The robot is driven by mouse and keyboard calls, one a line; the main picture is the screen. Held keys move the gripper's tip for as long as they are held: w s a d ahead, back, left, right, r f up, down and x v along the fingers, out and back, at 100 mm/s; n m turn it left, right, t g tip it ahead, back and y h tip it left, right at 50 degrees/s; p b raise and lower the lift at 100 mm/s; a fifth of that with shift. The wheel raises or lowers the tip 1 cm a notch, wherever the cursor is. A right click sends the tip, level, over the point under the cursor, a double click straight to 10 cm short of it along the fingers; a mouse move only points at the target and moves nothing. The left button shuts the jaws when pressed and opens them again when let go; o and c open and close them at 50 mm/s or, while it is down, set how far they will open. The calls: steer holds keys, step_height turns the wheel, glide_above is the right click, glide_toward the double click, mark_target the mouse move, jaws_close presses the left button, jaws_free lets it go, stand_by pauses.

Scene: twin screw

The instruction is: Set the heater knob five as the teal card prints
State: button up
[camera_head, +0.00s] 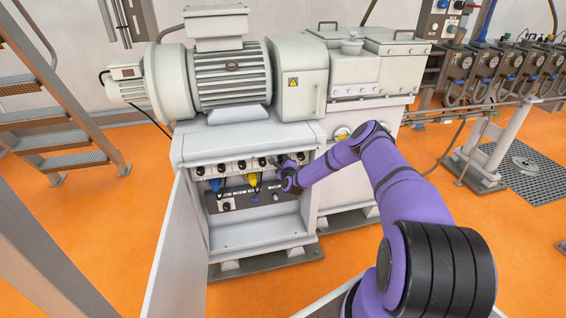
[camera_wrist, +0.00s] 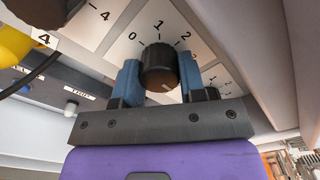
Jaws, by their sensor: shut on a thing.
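In the wrist view a dark round knob (camera_wrist: 160,65) sits on a pale dial plate marked 0, 1 and 2, with further marks to its right. A short pale line shows on the knob's lower right. My gripper (camera_wrist: 158,78) has its blue fingers on either side of the knob, shut on it. The knob's number is not visible. I cannot make out a teal card in either view.
A neighbouring dial plate (camera_wrist: 90,14) lies to the left in the wrist view. A yellow plug (camera_wrist: 12,46) with a tag reading 4 hangs there. The open cabinet door (camera_head: 172,250) stands at the left. A blue plug (camera_head: 215,185) hangs below the row.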

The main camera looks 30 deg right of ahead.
steer(key=shift+f, duration=0.1)
steer(key=o, duration=0.9)
steer(key=shift+s, duration=0.1)
steer(key=v, duration=1)
steer(key=shift+s+a, duration=0.1)
steer(key=shift+s, duration=0.25)
